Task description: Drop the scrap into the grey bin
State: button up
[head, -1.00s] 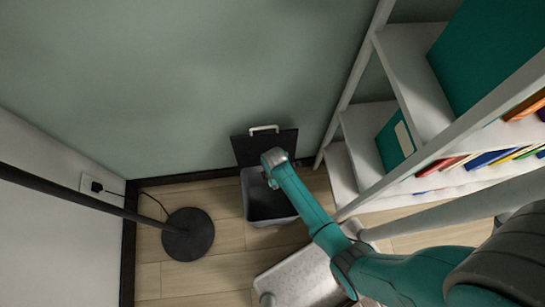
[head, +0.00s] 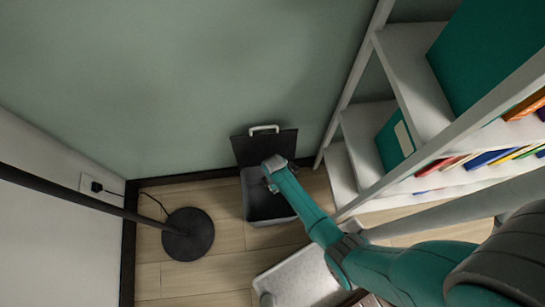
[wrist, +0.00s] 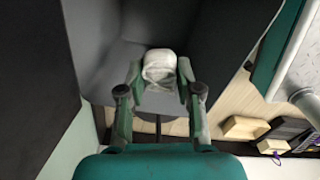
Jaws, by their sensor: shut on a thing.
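The grey bin (head: 262,223) stands on the floor by the wall, its dark lid (head: 250,150) raised against the wall. Its grey inside (wrist: 110,65) fills much of the wrist view. My gripper (wrist: 160,78) is shut on a pale, crumpled-looking scrap (wrist: 159,64), which sits between the fingertips with the bin's inside behind it. In the head view, the end of my arm is over the bin's opening, and the scrap is hidden there. I cannot tell how deep the scrap is relative to the rim.
A black lamp base (head: 188,234) stands left of the bin, with a cable to a wall socket (head: 95,185). A white shelf unit (head: 352,130) with books and a teal binder (head: 396,143) rises close on the right. Wooden floor (head: 220,262) lies open in front.

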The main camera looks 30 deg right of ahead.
jog(key=o, duration=0.8)
jog(key=shift+r, duration=0.1)
notch_tip(320, 180, up, 12)
dwell(0.6)
